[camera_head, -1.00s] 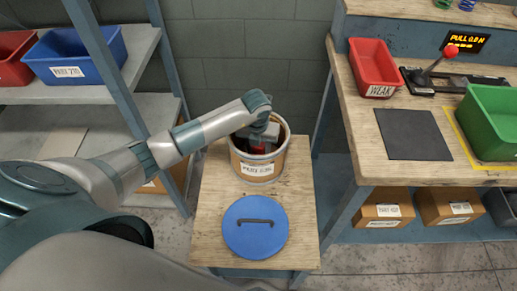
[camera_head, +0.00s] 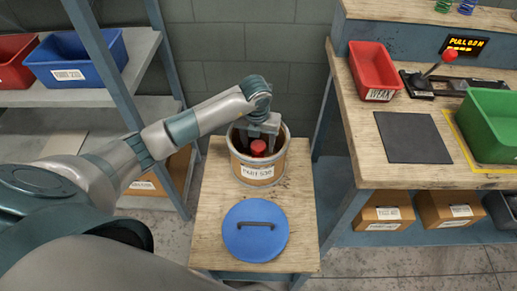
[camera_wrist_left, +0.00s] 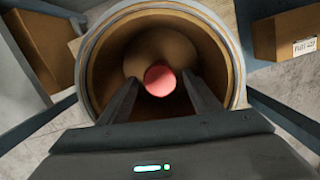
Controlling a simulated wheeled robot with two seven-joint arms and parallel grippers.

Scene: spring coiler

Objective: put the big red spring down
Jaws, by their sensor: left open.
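The big red spring (camera_head: 258,148) stands inside the round tan drum (camera_head: 257,174) on the small wooden table; only its red top shows in the head view. In the left wrist view the spring's round red end (camera_wrist_left: 159,80) lies between and beyond the two dark fingers, with a gap on each side. My left gripper (camera_head: 259,137) is open, pointing down at the drum's mouth above the spring. It also shows in the left wrist view (camera_wrist_left: 160,95). The lower part of the spring is hidden by the drum wall. My right gripper is out of view.
A blue lid (camera_head: 255,230) with a dark handle lies in front of the drum on the small table (camera_head: 215,215). On the right bench are a red bin (camera_head: 374,72), a dark mat (camera_head: 413,137), a red-knobbed lever (camera_head: 449,58) and a green bin (camera_head: 492,120). Shelves stand left.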

